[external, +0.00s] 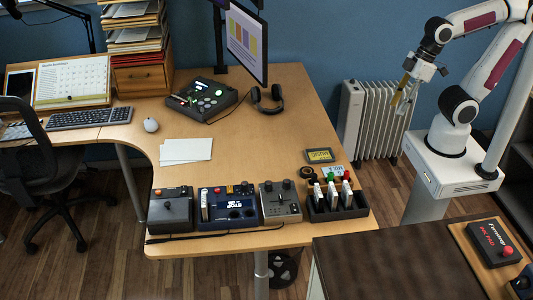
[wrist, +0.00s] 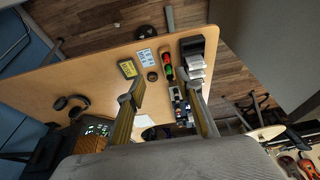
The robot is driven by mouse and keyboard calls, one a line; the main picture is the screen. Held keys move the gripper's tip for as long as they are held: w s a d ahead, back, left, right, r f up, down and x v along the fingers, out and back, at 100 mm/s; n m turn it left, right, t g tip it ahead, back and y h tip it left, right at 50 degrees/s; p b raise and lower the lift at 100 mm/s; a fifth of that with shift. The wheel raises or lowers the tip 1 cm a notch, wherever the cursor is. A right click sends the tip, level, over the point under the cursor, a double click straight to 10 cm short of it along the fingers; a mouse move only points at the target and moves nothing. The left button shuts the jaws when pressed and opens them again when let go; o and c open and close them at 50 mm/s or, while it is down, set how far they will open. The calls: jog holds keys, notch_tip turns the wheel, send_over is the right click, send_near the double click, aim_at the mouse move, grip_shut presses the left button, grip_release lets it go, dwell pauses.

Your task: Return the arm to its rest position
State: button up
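My gripper (external: 404,98) hangs in the air at the upper right in the external view, to the right of the wooden desk and above the floor by the radiator. My arm (external: 468,75) is folded up above its white base, with the forearm reaching left and the gripper pointing down. In the wrist view the two fingers of my gripper (wrist: 163,97) stand well apart, with nothing held between them. The desk shows behind the fingers, some way off.
The wooden desk (external: 255,130) holds a row of control boxes (external: 230,205) and a black rack (external: 337,203) at its front edge. A monitor (external: 246,42) stands at the back. A white radiator (external: 375,118) is below and left of my gripper. A dark-topped table (external: 400,262) stands in front.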

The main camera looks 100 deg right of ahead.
jog(key=shift+s+r+t, duration=0.45)
jog(key=shift+r, duration=0.4)
jog(key=shift+s+r+t, duration=0.45)
jog(key=shift+r, duration=0.35)
jog(key=shift+d+f, duration=0.1)
jog(key=shift+d, duration=0.05)
dwell(2.0)
